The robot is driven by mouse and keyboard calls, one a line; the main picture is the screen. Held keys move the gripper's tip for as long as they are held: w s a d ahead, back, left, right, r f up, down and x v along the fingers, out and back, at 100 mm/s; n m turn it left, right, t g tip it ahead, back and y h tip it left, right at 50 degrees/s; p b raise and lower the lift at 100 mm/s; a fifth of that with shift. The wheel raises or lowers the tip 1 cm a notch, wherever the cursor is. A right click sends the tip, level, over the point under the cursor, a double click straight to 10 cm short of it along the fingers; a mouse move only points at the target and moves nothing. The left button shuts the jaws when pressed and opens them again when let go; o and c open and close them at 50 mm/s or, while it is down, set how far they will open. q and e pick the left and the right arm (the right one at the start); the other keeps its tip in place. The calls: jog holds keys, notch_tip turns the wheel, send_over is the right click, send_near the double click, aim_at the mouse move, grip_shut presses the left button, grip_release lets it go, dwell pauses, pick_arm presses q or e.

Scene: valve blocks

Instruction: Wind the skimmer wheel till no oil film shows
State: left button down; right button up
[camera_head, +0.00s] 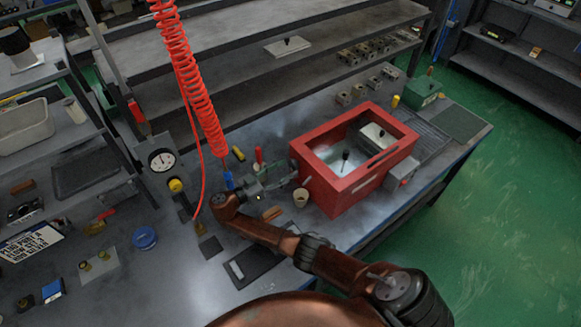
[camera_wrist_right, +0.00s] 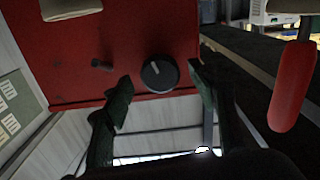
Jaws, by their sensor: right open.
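A red open-topped tank (camera_head: 345,200) stands on the bench, with a pale, cloudy liquid surface (camera_head: 335,172) inside; I cannot tell how much of it is oil film. A dark upright piece and a light block (camera_head: 377,137) are inside. In the right wrist view, a round black wheel or knob (camera_wrist_right: 160,73) with a light mark sits on the red tank face (camera_wrist_right: 130,35), a small peg (camera_wrist_right: 101,65) left of it. My right gripper (camera_head: 277,180) is at the tank's left side; its open dark green fingers (camera_wrist_right: 160,92) are either side of the knob, apparently not touching it.
A beige cup (camera_head: 301,198) stands close to the tank's left wall. A red handle (camera_wrist_right: 292,88) is right of my fingers in the wrist view. A red coiled hose (camera_head: 190,75) hangs near my right wrist. A gauge (camera_head: 161,160) and small blocks lie around the bench.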

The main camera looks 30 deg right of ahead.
jog(key=a, duration=0.9)
jog(key=shift+s, duration=0.35)
